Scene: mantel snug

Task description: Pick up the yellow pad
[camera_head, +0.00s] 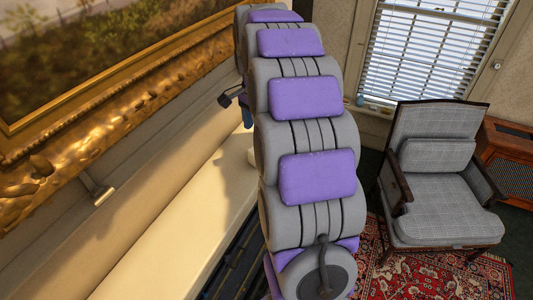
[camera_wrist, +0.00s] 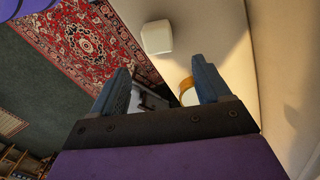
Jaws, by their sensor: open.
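My gripper (camera_wrist: 160,65) is open, its two blue fingers wide apart with nothing between them that I can see touching either one. In the wrist view a small yellow-edged thing (camera_wrist: 186,84) with a pale middle lies on the cream mantel shelf, partly hidden behind the right finger. It may be the yellow pad, but I cannot tell for sure. In the head view my arm covers most of the gripper; only a bit of blue finger shows, above the shelf. No yellow pad shows there.
A white rounded block (camera_wrist: 157,37) stands on the cream shelf (camera_head: 165,235) beyond the fingers. A gilt-framed painting (camera_head: 110,85) hangs along the wall at left. A grey plaid armchair (camera_head: 440,205) stands on the red patterned rug (camera_head: 400,270) at right, near the window.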

